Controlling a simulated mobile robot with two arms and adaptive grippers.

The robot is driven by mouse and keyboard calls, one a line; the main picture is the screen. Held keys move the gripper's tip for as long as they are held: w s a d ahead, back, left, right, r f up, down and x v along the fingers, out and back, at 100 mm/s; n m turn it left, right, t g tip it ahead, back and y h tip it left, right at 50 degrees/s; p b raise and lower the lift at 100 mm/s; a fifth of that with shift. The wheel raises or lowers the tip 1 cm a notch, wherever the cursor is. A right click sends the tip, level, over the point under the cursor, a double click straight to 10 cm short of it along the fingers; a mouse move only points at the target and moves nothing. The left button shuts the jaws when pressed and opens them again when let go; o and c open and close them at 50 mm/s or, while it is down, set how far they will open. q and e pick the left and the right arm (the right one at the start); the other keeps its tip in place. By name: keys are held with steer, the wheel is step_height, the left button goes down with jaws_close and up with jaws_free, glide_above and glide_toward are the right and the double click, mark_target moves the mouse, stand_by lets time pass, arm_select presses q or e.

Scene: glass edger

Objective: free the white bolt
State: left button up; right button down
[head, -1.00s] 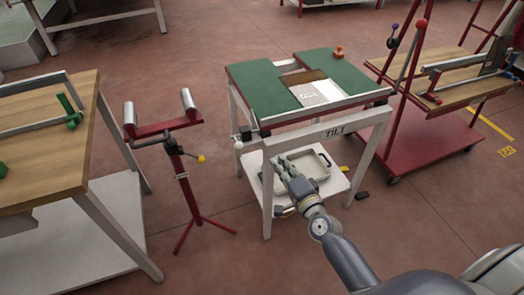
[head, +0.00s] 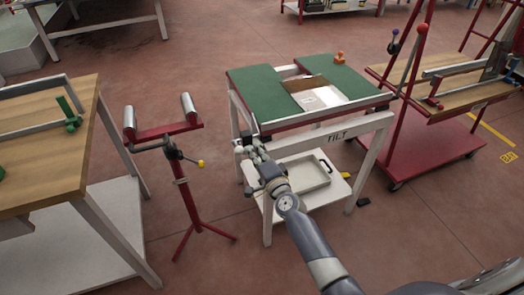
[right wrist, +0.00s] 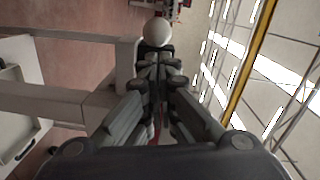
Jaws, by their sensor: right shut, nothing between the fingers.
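The white bolt shows as a round white ball-shaped knob (right wrist: 157,31) in the right wrist view, just beyond my fingertips. It sits on a dark fitting at the left front corner of the green-topped table (head: 258,100) marked TILT. My right gripper (head: 247,149) is at that corner, fingers shut and empty. In the right wrist view its fingertips (right wrist: 158,62) point straight at the knob; I cannot tell whether they touch it. In the head view the gripper largely covers the knob. My left gripper is not in view.
A red roller stand (head: 176,155) with a yellow knob stands to the left. A wooden bench (head: 50,155) is at far left. A red cart (head: 425,150) stands at right. A pale tray (head: 310,178) lies on the table's lower shelf. An orange-handled tool (head: 340,57) is on the green top.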

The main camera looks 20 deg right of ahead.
mark_target(241, 151)
steer(key=shift+a, duration=0.1)
steer(key=a, duration=0.3)
steer(key=shift+a+p, duration=0.4)
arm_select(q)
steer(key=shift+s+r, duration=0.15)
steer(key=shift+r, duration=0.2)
arm_select(e)
steer(key=shift+s, duration=0.1)
